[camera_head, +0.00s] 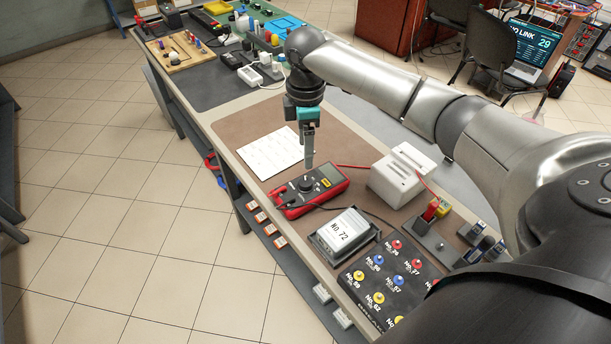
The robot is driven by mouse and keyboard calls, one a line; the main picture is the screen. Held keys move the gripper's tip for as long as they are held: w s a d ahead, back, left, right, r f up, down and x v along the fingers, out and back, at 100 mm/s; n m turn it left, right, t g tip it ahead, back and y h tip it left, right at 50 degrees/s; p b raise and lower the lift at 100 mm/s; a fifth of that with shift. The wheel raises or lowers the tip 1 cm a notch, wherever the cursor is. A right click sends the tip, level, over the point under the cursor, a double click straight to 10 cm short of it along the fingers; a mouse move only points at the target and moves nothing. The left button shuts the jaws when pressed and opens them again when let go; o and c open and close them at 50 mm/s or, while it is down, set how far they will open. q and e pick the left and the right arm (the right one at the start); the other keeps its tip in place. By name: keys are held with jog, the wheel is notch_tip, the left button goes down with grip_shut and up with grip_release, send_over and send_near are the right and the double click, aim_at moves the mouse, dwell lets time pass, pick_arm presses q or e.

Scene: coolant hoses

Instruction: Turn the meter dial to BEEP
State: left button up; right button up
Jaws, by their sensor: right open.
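My right gripper (309,163) points straight down just above the dial. Its fingers look close together in this view, seen nearly edge-on, and nothing shows between them. I cannot tell whether the fingertips touch the dial. My left gripper is not in view.
A white sheet (270,153) lies behind the meter. A white box (400,176) stands to its right, with red and black leads nearby. A tray labelled No.72 (345,232) and a panel of coloured numbered plugs (392,275) are in front. Open floor lies left.

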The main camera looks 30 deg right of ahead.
aim_at(306, 181)
notch_tip(306, 181, down, 10)
jog(key=shift+r+b, duration=0.1)
jog(key=shift+b, duration=0.85)
jog(key=shift+f, duration=0.45)
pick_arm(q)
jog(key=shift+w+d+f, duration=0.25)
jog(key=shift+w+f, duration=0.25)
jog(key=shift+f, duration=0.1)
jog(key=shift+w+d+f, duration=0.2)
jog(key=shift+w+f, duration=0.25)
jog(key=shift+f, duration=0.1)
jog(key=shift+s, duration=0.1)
pick_arm(e)
jog(key=shift+c, duration=1.3)
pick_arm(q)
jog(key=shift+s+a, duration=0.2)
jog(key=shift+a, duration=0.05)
pick_arm(e)
grip_shut()
